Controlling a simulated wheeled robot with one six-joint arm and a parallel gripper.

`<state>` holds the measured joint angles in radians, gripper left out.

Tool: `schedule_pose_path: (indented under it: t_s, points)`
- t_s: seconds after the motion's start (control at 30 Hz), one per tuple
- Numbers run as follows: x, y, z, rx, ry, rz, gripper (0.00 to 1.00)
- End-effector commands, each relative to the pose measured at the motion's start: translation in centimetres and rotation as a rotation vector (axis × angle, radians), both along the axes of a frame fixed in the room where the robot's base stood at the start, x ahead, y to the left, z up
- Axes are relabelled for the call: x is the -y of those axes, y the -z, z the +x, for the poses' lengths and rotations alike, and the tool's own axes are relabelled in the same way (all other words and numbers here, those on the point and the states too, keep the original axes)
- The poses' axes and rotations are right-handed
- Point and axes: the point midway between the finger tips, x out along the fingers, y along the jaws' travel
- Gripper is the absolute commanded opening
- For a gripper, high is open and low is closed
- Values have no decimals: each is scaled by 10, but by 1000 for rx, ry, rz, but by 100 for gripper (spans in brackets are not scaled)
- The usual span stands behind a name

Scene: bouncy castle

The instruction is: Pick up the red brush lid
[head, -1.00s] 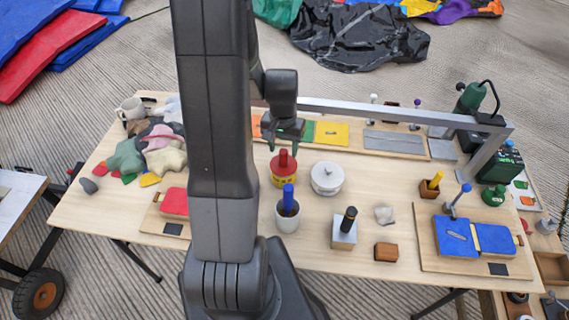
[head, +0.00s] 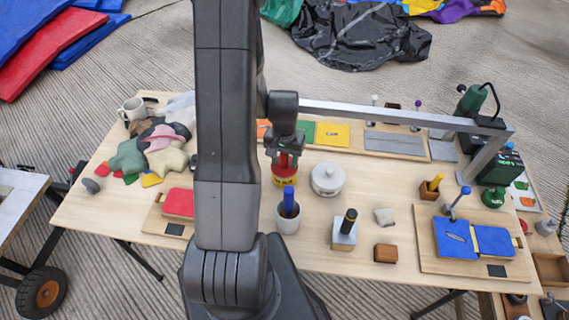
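The red brush lid (head: 284,160) sits on a red and yellow pot (head: 284,177) near the middle of the wooden table, its knob standing upright. My gripper (head: 284,157) is directly above the lid, pointing down, with its fingers on either side of the red knob. The gripper body hides the top of the knob. The fingers are small and dark here, so I cannot tell whether they touch the knob or stand a little apart from it. The lid appears still seated on the pot.
A white lidded pot (head: 328,180) stands close on the right. A white cup with a blue handle (head: 288,213) stands just in front. A block with a black handle (head: 344,232) is front right. A metal rail (head: 400,112) spans the back of the table (head: 375,195).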

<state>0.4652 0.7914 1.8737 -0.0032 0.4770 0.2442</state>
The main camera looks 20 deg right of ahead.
Motion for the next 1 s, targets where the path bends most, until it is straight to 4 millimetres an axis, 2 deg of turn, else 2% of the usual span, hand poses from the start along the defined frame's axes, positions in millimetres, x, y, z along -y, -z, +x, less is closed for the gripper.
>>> schedule_pose_path:
  t_s: [0.03, 0.2, 0.23, 0.67, 0.87, 1.0]
  points:
    - [0, 0, 0, 0, 0, 0, 37]
    - [0, 0, 0, 0, 0, 0, 3]
    - [0, 0, 0, 0, 0, 0, 2]
    - [0, -7, 1, 3, 0, -1, 2]
    - [0, -29, 1, 4, 0, -2, 2]
    - [1, -52, 1, 7, 0, -3, 2]
